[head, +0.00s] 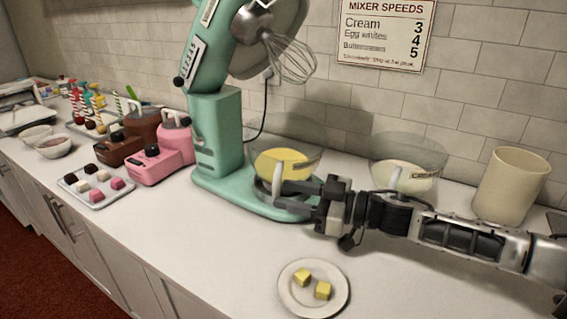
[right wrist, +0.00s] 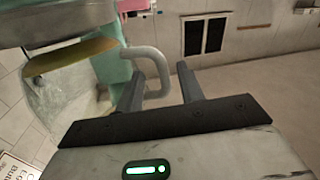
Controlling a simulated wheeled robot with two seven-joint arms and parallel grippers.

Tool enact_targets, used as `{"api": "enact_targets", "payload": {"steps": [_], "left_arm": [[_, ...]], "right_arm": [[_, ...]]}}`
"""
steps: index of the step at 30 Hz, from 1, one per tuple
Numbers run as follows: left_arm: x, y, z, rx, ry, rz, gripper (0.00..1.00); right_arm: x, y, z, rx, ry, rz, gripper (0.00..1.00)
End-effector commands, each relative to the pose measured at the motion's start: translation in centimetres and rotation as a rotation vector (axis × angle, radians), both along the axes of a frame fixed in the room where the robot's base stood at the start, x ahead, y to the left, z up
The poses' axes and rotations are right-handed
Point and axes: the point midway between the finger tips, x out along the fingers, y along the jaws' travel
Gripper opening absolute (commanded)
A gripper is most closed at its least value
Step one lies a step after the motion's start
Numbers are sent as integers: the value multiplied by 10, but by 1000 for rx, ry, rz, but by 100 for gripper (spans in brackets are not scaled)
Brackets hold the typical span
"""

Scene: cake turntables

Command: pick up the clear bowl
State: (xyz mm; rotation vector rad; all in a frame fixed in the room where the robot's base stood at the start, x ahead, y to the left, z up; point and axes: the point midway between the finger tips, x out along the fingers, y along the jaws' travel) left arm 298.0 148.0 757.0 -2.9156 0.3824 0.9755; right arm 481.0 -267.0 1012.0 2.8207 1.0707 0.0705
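A clear bowl (head: 311,162) with yellow contents sits on the base of the green stand mixer (head: 216,150). Its pale handle (head: 277,184) points toward the front. In the right wrist view the bowl (right wrist: 62,92) is at the left and its curved handle (right wrist: 158,72) reaches between my fingers. My right gripper (head: 284,197) is open around the handle, with space beside it, and comes in from the right. A second clear bowl (head: 408,152), with pale contents and a label, stands to the right behind my right arm. My left gripper is not in view.
The mixer head is tilted up with its whisk (head: 289,58) above the bowl. A plate (head: 297,300) with two yellow cubes lies in front. A beige canister (head: 510,186) stands at the right. Pink and brown machines (head: 163,160) and a sweets tray (head: 97,194) are left.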

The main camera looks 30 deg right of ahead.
Motion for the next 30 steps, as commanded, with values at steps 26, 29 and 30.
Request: {"api": "enact_targets", "payload": {"steps": [26,29,30], "left_arm": [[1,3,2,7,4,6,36],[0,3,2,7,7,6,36],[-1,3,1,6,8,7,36]], "right_arm": [[24,26,1,-1,-3,0,0],[24,26,1,-1,-2,0,0],[24,26,1,0,-1,0,0]]}}
